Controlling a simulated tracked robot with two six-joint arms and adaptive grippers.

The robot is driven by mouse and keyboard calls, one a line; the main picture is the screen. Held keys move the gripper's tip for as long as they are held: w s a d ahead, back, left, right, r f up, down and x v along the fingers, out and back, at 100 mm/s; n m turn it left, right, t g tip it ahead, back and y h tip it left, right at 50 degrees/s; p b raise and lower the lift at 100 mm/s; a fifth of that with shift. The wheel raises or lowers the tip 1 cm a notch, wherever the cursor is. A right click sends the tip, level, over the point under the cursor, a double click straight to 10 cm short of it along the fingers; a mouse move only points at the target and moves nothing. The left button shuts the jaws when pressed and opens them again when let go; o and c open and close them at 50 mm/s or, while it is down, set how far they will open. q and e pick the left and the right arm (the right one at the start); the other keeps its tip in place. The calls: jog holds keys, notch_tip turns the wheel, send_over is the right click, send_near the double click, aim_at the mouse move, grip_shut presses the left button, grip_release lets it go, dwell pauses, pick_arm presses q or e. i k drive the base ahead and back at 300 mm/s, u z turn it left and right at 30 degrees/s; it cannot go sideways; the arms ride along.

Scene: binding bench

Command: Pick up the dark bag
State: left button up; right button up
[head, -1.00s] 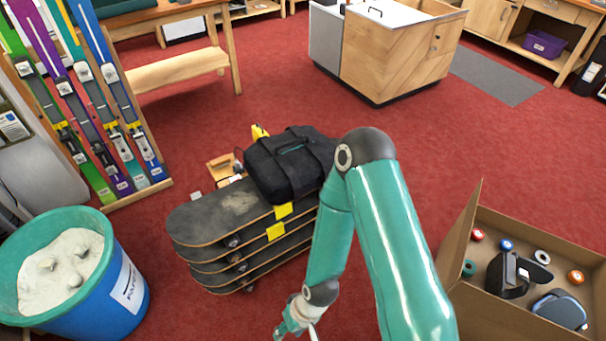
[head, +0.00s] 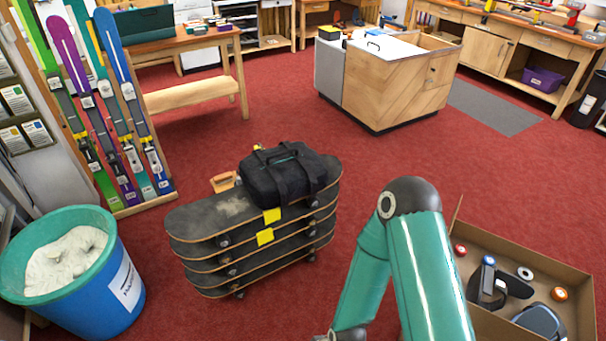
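The dark bag (head: 284,174) is a black duffel with carry straps. It lies on top of a stack of dark skateboards (head: 206,214), towards the right half of the top board. My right arm comes in at the lower right, in front of and to the right of the stack, apart from the bag. Its wrist reaches the bottom edge, and the gripper is cut off below the picture. My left arm and gripper are not in view. Nothing holds the bag.
A blue bucket (head: 124,280) of pale powder stands left of the stack. An open cardboard box (head: 573,290) with small items is at the lower right. Skis lean on a rack (head: 150,207) behind left. Red floor (head: 400,160) is clear behind the stack.

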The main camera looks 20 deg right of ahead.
aim_at(286, 173)
jog(key=z, duration=0.8)
jog(key=i, duration=2)
jog(key=u, duration=1.5)
jog(key=k, duration=0.9)
jog(key=u, duration=0.15)
jog(key=i, duration=0.45)
